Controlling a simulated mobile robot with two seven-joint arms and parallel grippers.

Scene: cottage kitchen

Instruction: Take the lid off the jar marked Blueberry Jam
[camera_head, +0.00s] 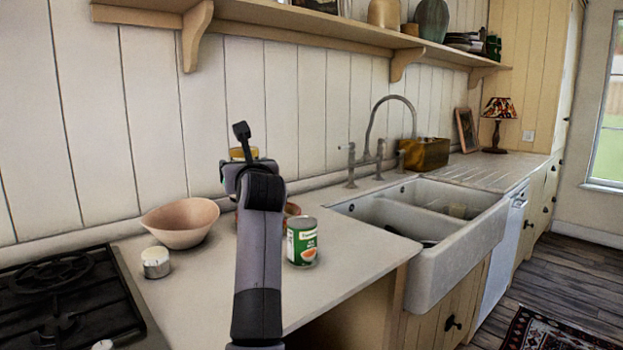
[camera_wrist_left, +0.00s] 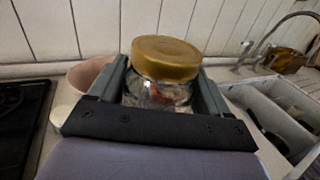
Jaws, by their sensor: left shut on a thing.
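A glass jar (camera_wrist_left: 158,95) with a gold lid (camera_wrist_left: 165,57) on top is between the fingers of my left gripper (camera_wrist_left: 163,90) in the left wrist view. The fingers are shut on the jar's sides, just below the lid. Something reddish shows through the glass; no label is readable, so I cannot tell which jam it is. In the head view, the gold lid (camera_head: 243,153) shows just above my left gripper (camera_head: 243,172), and the arm hides most of the jar. I cannot tell whether the jar stands on the counter or is raised. My right gripper is not in view.
A pinkish bowl (camera_head: 180,222) and a small white-and-metal container (camera_head: 156,263) are left of my arm, beside the hob (camera_head: 60,300). A green can (camera_head: 302,241) is close on the right, with a partly hidden brownish object behind it. The sink (camera_head: 430,226) lies further right.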

